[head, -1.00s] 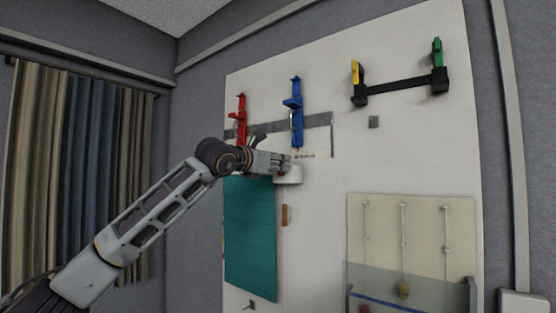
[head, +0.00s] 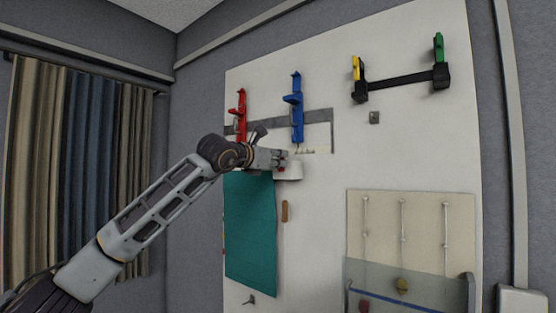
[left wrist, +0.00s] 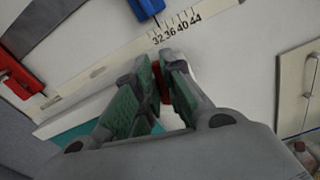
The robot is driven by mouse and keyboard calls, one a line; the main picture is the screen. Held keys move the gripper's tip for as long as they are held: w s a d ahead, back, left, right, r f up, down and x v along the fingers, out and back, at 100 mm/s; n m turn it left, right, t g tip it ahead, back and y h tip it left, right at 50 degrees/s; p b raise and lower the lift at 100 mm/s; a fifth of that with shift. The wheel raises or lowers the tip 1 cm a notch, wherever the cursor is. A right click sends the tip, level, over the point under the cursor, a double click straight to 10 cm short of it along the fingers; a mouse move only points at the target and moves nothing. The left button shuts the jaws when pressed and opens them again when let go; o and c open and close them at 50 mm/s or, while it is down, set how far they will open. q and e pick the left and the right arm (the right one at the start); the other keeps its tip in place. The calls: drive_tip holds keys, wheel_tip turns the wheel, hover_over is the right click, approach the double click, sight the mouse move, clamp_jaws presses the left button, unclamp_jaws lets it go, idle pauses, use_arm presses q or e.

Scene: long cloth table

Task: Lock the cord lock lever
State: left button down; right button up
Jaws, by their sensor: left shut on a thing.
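My left gripper (head: 284,158) is at the white cord lock housing (head: 290,173), at the top right corner of the teal blind (head: 250,235). In the left wrist view its green-padded fingers (left wrist: 160,88) are closed on a small red piece, the cord lock lever (left wrist: 164,84). Most of the lever is hidden by the fingers, so its exact angle cannot be told. A brown cord pull (head: 285,211) hangs below the housing. My right gripper is not in view.
A red clamp (head: 240,115) and a blue clamp (head: 296,105) stand above on a grey strip. A number scale (left wrist: 178,27) lies just above the fingers. A black bar (head: 405,84) with yellow and green levers is at upper right. A cream panel (head: 425,215) is at lower right.

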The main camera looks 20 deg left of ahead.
use_arm(q)
drive_tip(key=shift+w+a+n+b, duration=0.1)
drive_tip(key=shift+a+n+b, duration=0.3)
drive_tip(key=shift+n+b, duration=0.9)
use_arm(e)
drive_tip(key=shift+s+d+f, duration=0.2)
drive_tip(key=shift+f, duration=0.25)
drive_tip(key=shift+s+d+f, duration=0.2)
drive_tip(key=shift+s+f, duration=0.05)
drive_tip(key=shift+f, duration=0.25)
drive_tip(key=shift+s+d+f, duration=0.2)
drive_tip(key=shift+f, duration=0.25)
use_arm(q)
drive_tip(key=shift+r, duration=0.1)
drive_tip(key=c, duration=1.5)
unclamp_jaws()
drive_tip(key=shift+a, duration=0.1)
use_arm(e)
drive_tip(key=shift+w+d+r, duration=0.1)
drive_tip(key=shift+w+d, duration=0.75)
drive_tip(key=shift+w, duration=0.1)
use_arm(q)
drive_tip(key=shift+v, duration=6)
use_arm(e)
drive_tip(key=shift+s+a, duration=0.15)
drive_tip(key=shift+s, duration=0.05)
